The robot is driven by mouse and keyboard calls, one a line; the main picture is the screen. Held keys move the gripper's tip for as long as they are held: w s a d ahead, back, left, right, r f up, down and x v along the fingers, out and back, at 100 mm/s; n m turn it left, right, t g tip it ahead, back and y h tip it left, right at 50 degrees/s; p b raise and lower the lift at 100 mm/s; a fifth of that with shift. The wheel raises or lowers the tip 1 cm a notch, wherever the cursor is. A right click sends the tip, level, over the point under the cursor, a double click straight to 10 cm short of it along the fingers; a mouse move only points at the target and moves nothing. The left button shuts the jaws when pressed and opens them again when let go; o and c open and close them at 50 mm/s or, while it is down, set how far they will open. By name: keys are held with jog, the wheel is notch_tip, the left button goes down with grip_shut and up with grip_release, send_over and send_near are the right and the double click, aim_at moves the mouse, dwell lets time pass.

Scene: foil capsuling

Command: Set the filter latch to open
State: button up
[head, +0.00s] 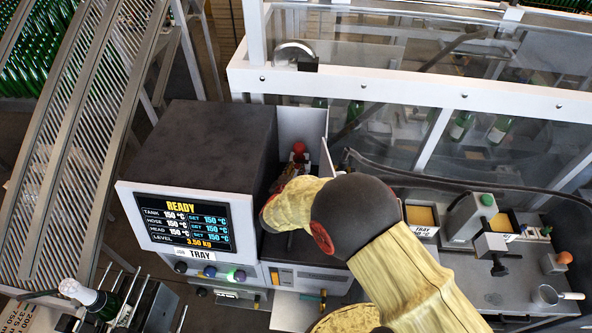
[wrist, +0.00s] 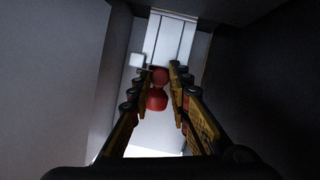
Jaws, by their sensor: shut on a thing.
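A red knob (wrist: 157,99) with a smaller rounded top, which looks like the filter latch handle, sits deep in a narrow bay in the wrist view. My gripper (wrist: 161,73) has its two fingers on either side of it, shut on its upper part. In the head view the red knob (head: 299,148) shows at the back of the bay, beside the dark-topped machine. My gripper (head: 288,182) reaches into the bay there, partly hidden by my wrist. The latch's base and its position marks cannot be made out.
The machine's screen (head: 185,223) reads READY. A clear-panelled guard (head: 400,100) stands behind. A bench (head: 490,285) with a yellow-filled tray and fittings lies to the right.

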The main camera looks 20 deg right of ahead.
grip_shut()
jog(key=shift+s+a+p, duration=0.2)
jog(key=shift+s+a, duration=0.05)
jog(key=shift+s, duration=0.3)
jog(key=shift+s+a+p, duration=0.15)
jog(key=shift+s+a, duration=0.05)
jog(key=shift+s, duration=0.35)
jog(key=o, duration=0.8)
grip_release()
jog(key=v, duration=1.2)
